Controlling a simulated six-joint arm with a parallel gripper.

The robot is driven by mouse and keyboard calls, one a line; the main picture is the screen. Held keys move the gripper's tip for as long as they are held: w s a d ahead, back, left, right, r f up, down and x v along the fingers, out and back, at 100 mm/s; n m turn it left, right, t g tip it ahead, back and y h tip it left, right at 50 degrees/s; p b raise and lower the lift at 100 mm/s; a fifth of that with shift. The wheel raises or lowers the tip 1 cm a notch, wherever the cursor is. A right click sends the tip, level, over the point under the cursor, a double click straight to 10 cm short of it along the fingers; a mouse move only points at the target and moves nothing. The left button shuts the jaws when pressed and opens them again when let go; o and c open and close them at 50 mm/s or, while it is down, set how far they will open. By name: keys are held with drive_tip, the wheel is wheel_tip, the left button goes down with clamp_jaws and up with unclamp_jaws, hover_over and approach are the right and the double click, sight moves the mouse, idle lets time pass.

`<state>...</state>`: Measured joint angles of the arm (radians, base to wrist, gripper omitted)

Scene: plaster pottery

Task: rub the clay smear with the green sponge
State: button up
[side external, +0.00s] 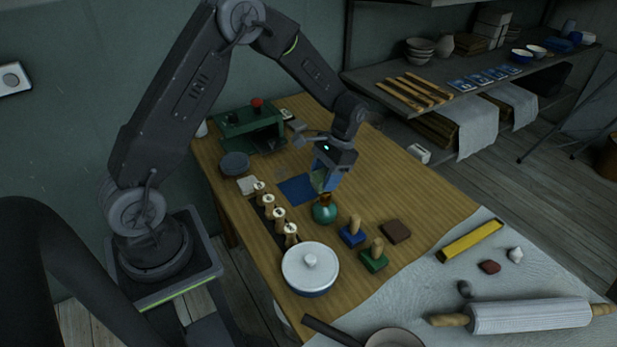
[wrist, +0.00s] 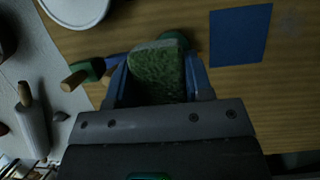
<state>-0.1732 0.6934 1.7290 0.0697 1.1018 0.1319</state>
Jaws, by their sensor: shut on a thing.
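My gripper (side external: 326,184) is shut on the green sponge (wrist: 160,75), which sits between the two blue fingers in the wrist view. In the side view the sponge (side external: 330,181) shows only partly at the fingers. It is held above the wooden table, near a blue square (side external: 297,189) and just behind a green bottle. The clay smear (wrist: 291,22) looks like a faint greyish patch on the wood, right of the blue square in the wrist view. In the side view a faint patch (side external: 281,172) lies beyond the blue square. The sponge is apart from it.
The green bottle (side external: 324,211) stands close below my gripper. Several wooden pegs (side external: 268,202), a lidded white pot (side external: 310,265), a blue stamp (side external: 352,236) and a green stamp (side external: 373,260) stand nearby. A green press (side external: 250,127) stands at the far left.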

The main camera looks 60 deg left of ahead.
drive_tip(key=w+a+f, duration=0.2)
drive_tip(key=a+f, duration=0.1)
drive_tip(key=a, duration=1.3)
hover_over(271, 168)
drive_tip(key=w, duration=0.1)
wheel_tip(271, 168, down, 2)
drive_tip(key=shift+d+f, duration=0.1)
drive_tip(key=shift+f, duration=4)
drive_tip(key=shift+d, duration=3.8)
drive_tip(key=shift+c, duration=0.2)
drive_tip(key=shift+a+f, duration=0.1)
drive_tip(key=shift+a, duration=3.75)
drive_tip(key=shift+w+d, duration=0.2)
drive_tip(key=shift+d, duration=3.5)
drive_tip(key=shift+a, duration=3.6)
drive_tip(key=shift+a+r, duration=0.15)
drive_tip(key=shift+r, duration=0.05)
wheel_tip(271, 168, up, 8)
drive_tip(key=shift+f, duration=0.1)
